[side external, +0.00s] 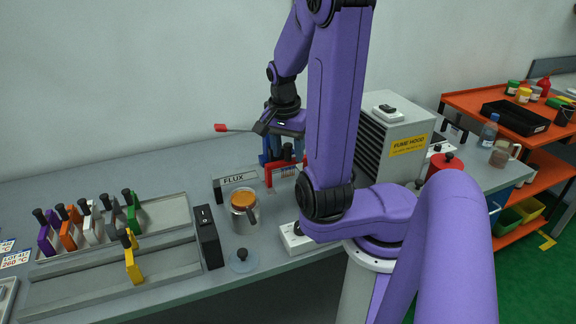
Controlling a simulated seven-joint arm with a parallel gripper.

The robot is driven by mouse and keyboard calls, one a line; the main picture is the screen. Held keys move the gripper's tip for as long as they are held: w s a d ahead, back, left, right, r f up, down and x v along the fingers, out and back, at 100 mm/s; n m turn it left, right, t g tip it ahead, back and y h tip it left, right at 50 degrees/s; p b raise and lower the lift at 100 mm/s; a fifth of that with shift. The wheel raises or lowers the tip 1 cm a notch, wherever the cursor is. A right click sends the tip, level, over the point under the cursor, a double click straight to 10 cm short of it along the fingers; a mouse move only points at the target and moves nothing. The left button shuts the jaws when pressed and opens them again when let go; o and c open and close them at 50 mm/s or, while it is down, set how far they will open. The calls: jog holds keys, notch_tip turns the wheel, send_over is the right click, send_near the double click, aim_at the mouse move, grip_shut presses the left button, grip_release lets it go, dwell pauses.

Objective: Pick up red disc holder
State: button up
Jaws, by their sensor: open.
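A red upright plate-like piece (283,173), which looks like the red disc holder, stands on the bench behind my arm. A black knob shows above it, and my upper arm hides its right part. My gripper (262,126) is open, above and slightly left of the red piece, apart from it as far as I can see. A thin dark rod with a red block (220,127) at its end sticks out left from the gripper; I cannot tell whether it is fixed there.
Blue pieces (265,158) stand beside the red one. A grey rack (165,222) carries several coloured holders. The fume hood (398,138) is right. The bench's back left is clear.

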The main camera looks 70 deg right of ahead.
jog(key=shift+f, duration=0.1)
grip_shut()
